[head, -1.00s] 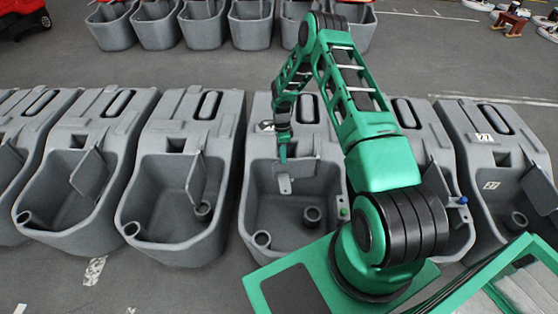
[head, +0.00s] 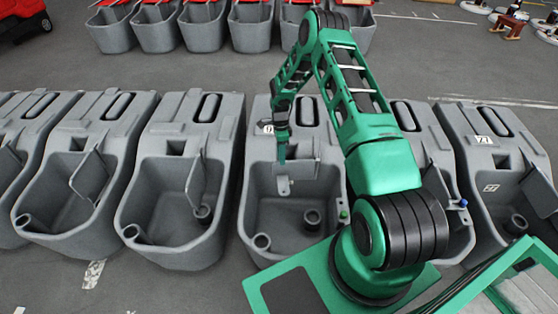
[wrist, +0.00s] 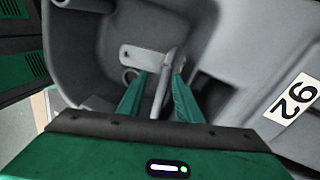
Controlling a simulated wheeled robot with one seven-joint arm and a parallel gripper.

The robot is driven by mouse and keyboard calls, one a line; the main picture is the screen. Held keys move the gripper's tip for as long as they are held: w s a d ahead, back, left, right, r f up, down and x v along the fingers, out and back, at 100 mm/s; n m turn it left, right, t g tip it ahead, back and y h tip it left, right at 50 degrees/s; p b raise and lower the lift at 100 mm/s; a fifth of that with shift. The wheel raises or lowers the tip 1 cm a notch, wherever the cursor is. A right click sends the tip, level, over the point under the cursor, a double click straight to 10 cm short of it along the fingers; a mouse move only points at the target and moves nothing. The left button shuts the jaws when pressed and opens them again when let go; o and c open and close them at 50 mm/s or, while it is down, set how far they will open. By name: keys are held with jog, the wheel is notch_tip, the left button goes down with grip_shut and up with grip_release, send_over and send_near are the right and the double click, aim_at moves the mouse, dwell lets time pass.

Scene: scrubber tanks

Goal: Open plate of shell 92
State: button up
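Shell 92 (head: 250,200) is the grey tank under my arm in the head view. Its number label (wrist: 293,98) reads 92 in the wrist view. The grey plate (head: 302,170) stands up inside the tank's opening, near its rear wall. In the wrist view the plate (wrist: 166,80) shows nearly edge-on between my two green fingers. My gripper (head: 282,158) points down into the tank at the plate's left side. In the wrist view my gripper (wrist: 158,82) is open, with a finger on either side of the plate and a visible gap at the left finger.
Similar grey shells stand close on the left (head: 175,215) and on the right (head: 490,160), each with its own plate. A drain stub (head: 312,217) rises from this tank's floor. Another row of tanks (head: 250,25) stands at the back, across open grey floor.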

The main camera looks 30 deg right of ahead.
notch_tip(320, 180, up, 9)
jog(key=w, duration=0.1)
jog(key=shift+w+d+f, duration=0.2)
jog(key=shift+w, duration=0.2)
jog(key=s+d+r+n+h, duration=0.15)
jog(key=s+r, duration=0.35)
jog(key=r, duration=0.5)
jog(key=s+d+r+n, duration=0.3)
jog(key=s+r, duration=0.3)
jog(key=r, duration=0.4)
jog(key=s+d+r+n, duration=0.25)
jog(key=s+r, duration=0.25)
jog(key=r, duration=0.5)
jog(key=s+a+r+n, duration=0.1)
jog(key=s+r+n, duration=0.1)
jog(key=s, duration=0.7)
jog(key=s+a+r+n+t, duration=0.1)
jog(key=s+a+r+n, duration=0.1)
jog(key=s, duration=0.8)
jog(key=s+a+r+n+t+y, duration=0.1)
jog(key=s+r+n, duration=0.3)
jog(key=s, duration=0.6)
jog(key=shift+a, duration=0.75)
jog(key=shift+s, duration=0.1)
